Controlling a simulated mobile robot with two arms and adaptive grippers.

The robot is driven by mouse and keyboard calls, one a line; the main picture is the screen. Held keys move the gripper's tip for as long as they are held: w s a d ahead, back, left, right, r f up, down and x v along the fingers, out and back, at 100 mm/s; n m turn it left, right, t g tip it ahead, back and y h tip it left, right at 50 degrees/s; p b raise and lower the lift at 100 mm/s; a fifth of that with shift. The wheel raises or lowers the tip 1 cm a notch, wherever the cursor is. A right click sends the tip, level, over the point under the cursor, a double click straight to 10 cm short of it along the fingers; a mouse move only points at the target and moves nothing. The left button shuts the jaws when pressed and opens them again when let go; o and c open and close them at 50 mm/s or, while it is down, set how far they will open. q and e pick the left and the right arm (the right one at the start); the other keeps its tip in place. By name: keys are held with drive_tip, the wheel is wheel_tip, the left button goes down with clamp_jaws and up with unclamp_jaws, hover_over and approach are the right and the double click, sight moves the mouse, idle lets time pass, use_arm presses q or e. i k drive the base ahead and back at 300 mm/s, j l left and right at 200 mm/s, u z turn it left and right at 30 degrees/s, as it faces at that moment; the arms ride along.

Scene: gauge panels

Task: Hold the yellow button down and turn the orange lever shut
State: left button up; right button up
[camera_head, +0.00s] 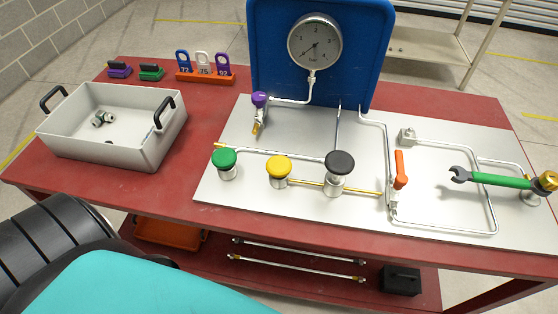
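The yellow button (278,166) stands on a short metal post on the silver plate (230,201), between a green button (224,158) and a black button (340,164). The orange lever (400,169) stands roughly upright in the picture, to the right of the black button, above a valve on the pipework. Nothing touches the yellow button or the lever. A large black and teal shape covers the lower left corner. Neither of my grippers shows in the head view.
A blue panel with a round gauge (315,42) stands behind the plate. A grey bin (112,128) with fittings is at left on the red table (205,110). Padlocks (203,66) stand behind. A green-handled wrench (500,179) lies at right.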

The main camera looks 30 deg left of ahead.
sight(401, 180)
drive_tip(key=k+l+u, duration=0.15)
drive_tip(key=u, duration=0.2)
drive_tip(key=k+l+u, duration=0.15)
drive_tip(key=u, duration=0.2)
drive_tip(key=l, duration=0.15)
